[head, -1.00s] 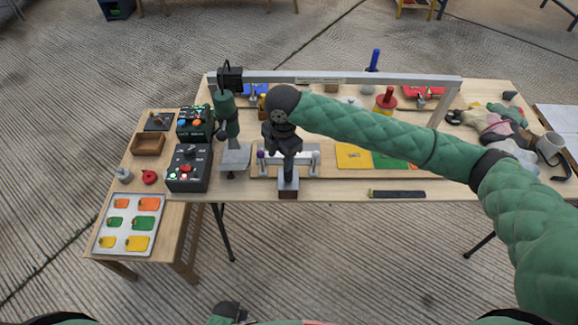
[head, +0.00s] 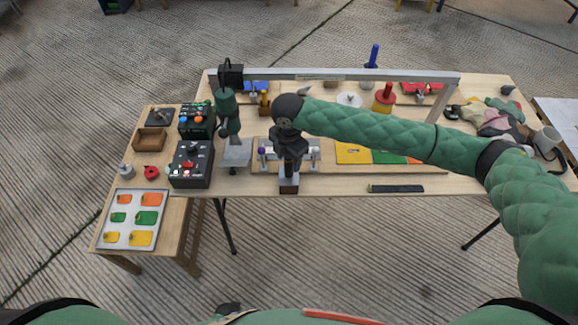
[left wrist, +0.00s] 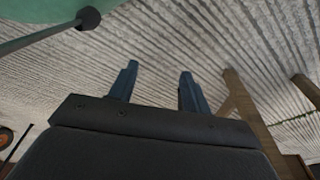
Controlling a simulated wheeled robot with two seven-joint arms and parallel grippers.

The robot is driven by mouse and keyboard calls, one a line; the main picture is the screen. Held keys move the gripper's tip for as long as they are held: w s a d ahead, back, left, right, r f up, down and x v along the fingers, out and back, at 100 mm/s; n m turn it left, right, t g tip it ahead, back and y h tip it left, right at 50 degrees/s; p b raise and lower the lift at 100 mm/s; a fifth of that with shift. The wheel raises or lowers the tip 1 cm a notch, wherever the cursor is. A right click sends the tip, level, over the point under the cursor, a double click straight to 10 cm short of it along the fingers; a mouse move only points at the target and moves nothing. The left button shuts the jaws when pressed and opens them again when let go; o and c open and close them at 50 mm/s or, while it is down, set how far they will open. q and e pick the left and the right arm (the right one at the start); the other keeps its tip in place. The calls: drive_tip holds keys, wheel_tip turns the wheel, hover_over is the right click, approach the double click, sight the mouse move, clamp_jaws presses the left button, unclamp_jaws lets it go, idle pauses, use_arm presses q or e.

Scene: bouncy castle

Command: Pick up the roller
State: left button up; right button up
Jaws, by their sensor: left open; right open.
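A pale horizontal bar (head: 308,155) with upright ends, one topped by a purple knob, lies near the front of the table. It may be the roller, but I cannot tell for sure. My right gripper (head: 290,166) is open, pointing down over the middle of this bar and hiding part of it. A small block with a dark brown front (head: 289,187) shows just below the gripper; whether they touch is unclear. My left gripper (left wrist: 157,70) is open and empty in the left wrist view, over bare floor. I cannot clearly make it out in the head view.
A grey overhead frame (head: 340,75) spans the table (head: 450,186). Left of the right gripper are a black control box (head: 190,165) and a grey plate (head: 236,153). A side table holds a tray of coloured tags (head: 131,219). A dark strip (head: 396,188) lies at the front edge.

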sight(289, 170)
use_arm(q)
drive_tip(key=shift+s+a+f+p, duration=0.3)
drive_tip(key=shift+s+a+f, duration=0.1)
drive_tip(key=shift+f, duration=0.25)
drive_tip(key=shift+s+a+f+p, duration=0.25)
drive_tip(key=shift+s+f, duration=0.15)
drive_tip(key=shift+f, duration=0.2)
use_arm(e)
drive_tip(key=shift+f, duration=1.55)
drive_tip(key=c, duration=1.1)
drive_tip(key=shift+o, duration=0.2)
drive_tip(key=shift+r, duration=0.1)
